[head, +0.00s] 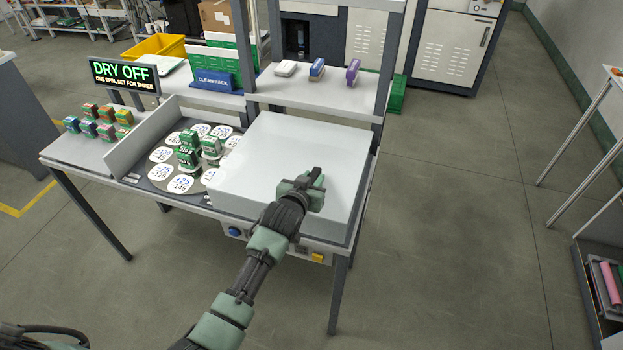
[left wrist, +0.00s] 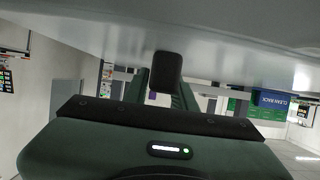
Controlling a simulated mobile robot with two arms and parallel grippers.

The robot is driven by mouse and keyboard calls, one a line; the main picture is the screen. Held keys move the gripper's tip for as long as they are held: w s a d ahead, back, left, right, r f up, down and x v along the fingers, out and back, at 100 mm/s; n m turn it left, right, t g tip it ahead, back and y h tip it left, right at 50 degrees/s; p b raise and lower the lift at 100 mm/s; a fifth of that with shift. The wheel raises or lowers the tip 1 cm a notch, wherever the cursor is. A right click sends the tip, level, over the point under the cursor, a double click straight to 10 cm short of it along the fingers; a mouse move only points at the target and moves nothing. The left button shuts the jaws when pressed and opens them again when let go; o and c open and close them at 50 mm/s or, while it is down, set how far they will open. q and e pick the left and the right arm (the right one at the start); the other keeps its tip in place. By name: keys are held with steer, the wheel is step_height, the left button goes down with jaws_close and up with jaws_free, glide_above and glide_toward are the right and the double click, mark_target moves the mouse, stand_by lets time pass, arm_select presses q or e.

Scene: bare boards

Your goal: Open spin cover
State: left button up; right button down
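The spin cover (head: 285,165) is a large pale grey, box-like lid. It lies over the right part of the bench unit, and the left part, a dark plate (head: 158,172) with white numbered discs, is uncovered. Several green-and-white blocks (head: 188,150) stand on that plate. My left gripper (head: 317,180) is over the front right part of the cover, and I cannot tell if it touches. In the left wrist view a pale surface spans the top, close above the dark fingertip (left wrist: 166,70). Whether the fingers are open or shut is unclear. My right gripper is not in view.
A "DRY OFF" sign (head: 124,75) stands at the back left, above several small coloured blocks (head: 97,120). A shelf (head: 315,92) behind the cover carries three small items. A blue button (head: 234,231) and a yellow one (head: 318,257) are on the bench front.

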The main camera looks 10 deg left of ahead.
arm_select(q)
steer(key=shift+o, duration=1.2)
steer(key=shift+s, duration=0.15)
steer(key=b+v, duration=0.1)
steer(key=v, duration=0.5)
steer(key=shift+s+r, duration=0.2)
steer(key=shift+s, duration=0.15)
steer(key=shift+s+r, duration=0.2)
steer(key=shift+s, duration=0.1)
